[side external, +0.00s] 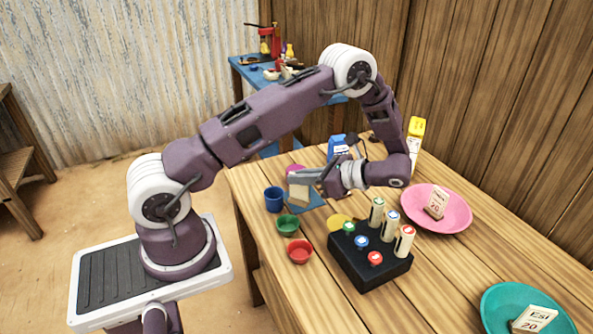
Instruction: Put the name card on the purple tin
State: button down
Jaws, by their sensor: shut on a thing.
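My gripper (303,178) points left, low over the far left part of the wooden table. It is shut on a small cream card (299,193), seemingly the name card; no writing on it can be read here. A magenta-purple round thing (293,169), likely the purple tin, shows just behind the fingers and is partly hidden by them. The card is in front of it in this view. I cannot tell whether the card touches the tin or the blue mat (318,202) beneath.
A blue cup (273,200), green bowl (288,225), red bowl (300,252) and yellow dish (337,221) stand nearby. A black block (348,265) holds cream cylinders and coloured knobs. Pink (455,223) and teal (497,305) plates hold cards. A blue carton (338,147) stands behind.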

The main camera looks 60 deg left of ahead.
jog(key=w+a+r+m+t+y, duration=0.1)
jog(key=w+a+r, duration=0.25)
jog(key=a, duration=0.35)
jog(key=w+a+r+m+t+y, duration=0.1)
jog(key=w+a+r+m+t, duration=0.15)
jog(key=a+r, duration=0.35)
jog(key=shift+n, duration=0.25)
jog(key=f, duration=0.3)
jog(key=a+f, duration=0.1)
jog(key=f, duration=0.7)
jog(key=shift+w+a, duration=0.1)
jog(key=shift+a, duration=0.1)
jog(key=c, duration=1.6)
grip_release()
jog(key=shift+o, duration=0.2)
